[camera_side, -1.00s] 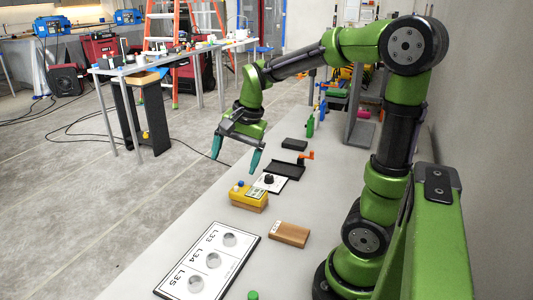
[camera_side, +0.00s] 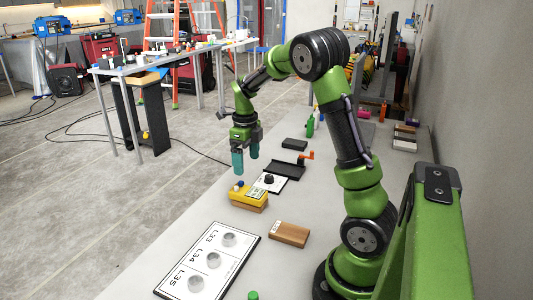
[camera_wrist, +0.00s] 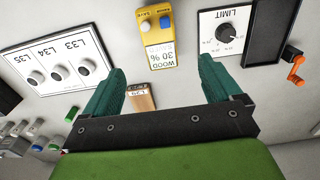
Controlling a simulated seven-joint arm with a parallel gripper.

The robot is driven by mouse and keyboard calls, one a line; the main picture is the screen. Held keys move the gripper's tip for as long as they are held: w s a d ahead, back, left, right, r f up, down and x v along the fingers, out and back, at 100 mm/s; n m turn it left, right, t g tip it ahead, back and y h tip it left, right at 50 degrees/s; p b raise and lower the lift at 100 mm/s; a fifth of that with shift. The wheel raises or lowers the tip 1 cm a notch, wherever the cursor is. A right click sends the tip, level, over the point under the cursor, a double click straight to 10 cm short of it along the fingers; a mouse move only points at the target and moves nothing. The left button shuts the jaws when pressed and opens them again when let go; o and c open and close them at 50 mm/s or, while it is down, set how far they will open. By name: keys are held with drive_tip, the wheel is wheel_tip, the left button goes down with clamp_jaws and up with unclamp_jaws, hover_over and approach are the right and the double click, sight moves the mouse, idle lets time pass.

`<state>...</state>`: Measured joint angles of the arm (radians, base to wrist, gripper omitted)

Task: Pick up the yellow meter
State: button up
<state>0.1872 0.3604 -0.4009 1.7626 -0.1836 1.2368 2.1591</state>
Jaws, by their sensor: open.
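The yellow meter (camera_side: 249,199) lies on the table in the side view, with a blue knob and a pale display on its top. In the wrist view the yellow meter (camera_wrist: 157,28) is near the top centre, its display reading "WOOD 30 %", with a white and a blue button. My gripper (camera_side: 245,164) is open and empty, its teal fingers pointing down above and behind the meter, apart from it. In the wrist view my gripper (camera_wrist: 160,80) shows its fingers spread wide, with the meter beyond the fingertips.
A dial plate marked LIMIT (camera_wrist: 226,36) is right beside the meter.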

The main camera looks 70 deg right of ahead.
sight(248, 191)
wheel_tip(248, 191, down, 11)
drive_tip(key=shift+a+f, duration=0.1)
idle(0.4)
drive_tip(key=c, duration=1.4)
drive_tip(key=shift+c, duration=0.2)
drive_tip(key=shift+r, duration=0.2)
